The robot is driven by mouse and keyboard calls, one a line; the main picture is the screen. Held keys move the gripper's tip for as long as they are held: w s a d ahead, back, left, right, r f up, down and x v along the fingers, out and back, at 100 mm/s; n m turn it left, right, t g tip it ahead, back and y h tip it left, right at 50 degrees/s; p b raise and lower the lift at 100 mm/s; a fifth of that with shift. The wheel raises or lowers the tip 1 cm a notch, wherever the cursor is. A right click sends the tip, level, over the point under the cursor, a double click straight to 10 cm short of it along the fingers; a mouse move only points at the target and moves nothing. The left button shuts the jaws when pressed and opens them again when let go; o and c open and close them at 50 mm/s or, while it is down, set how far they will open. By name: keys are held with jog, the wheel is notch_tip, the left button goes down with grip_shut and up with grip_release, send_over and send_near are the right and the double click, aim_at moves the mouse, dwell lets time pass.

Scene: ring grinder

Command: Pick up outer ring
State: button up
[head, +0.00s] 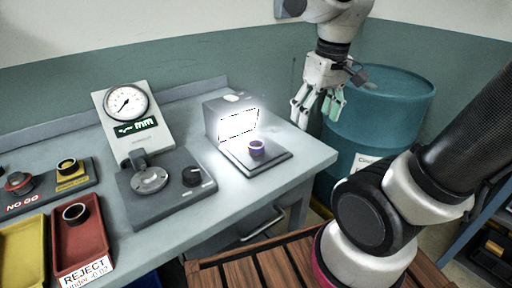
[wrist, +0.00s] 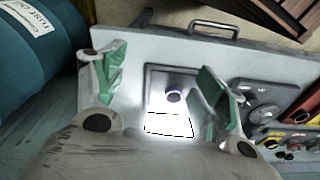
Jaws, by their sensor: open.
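A small dark ring with a purple tint (head: 257,147) sits on the plate of the lit inspection stand (head: 277,166). In the wrist view the ring (wrist: 174,95) shows between my open fingers, some distance beyond them. My gripper (head: 318,110) is open and empty, with green finger pads, in the air to the right of the stand and above the bench level. It also shows in the wrist view (wrist: 158,78). Another dark ring (head: 75,213) lies in the red REJECT tray (head: 91,240), and one more ring (head: 67,166) is on the yellow gauge block.
A dial gauge stand (head: 127,108) is left of the lit stand. A NO GO block (head: 43,194) and a yellow tray (head: 22,252) are at the far left. A blue drum (head: 375,115) stands behind my gripper. The bench (head: 215,215) is clear in front of the lit stand.

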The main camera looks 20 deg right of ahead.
aim_at(256, 141)
jog(key=w+a+f+m, duration=0.2)
jog(key=w+a+m, duration=0.1)
jog(key=m, duration=0.1)
jog(key=w+a+f+m+g, duration=0.1)
jog(key=w+a+f+m, duration=0.2)
jog(key=w+m, duration=0.1)
jog(key=w+a+f+m+g, duration=0.1)
jog(key=w+a+f+m, duration=0.1)
jog(key=w+a+m, duration=0.1)
jog(key=shift+w+a+f+m, duration=0.3)
jog(key=shift+w+f+m, duration=0.1)
jog(key=shift+w+m, duration=0.35)
jog(key=f+m, duration=0.2)
jog(key=m, duration=0.1)
jog(key=w+f+m, duration=0.1)
jog(key=f+m, duration=0.1)
jog(key=m, duration=0.1)
jog(key=w+f+m, duration=0.1)
jog(key=f+m, duration=0.2)
jog(key=shift+w+a+t, duration=0.1)
jog(key=shift+a+t, duration=0.15)
jog(key=shift+t, duration=0.15)
jog(key=c, duration=1.3)
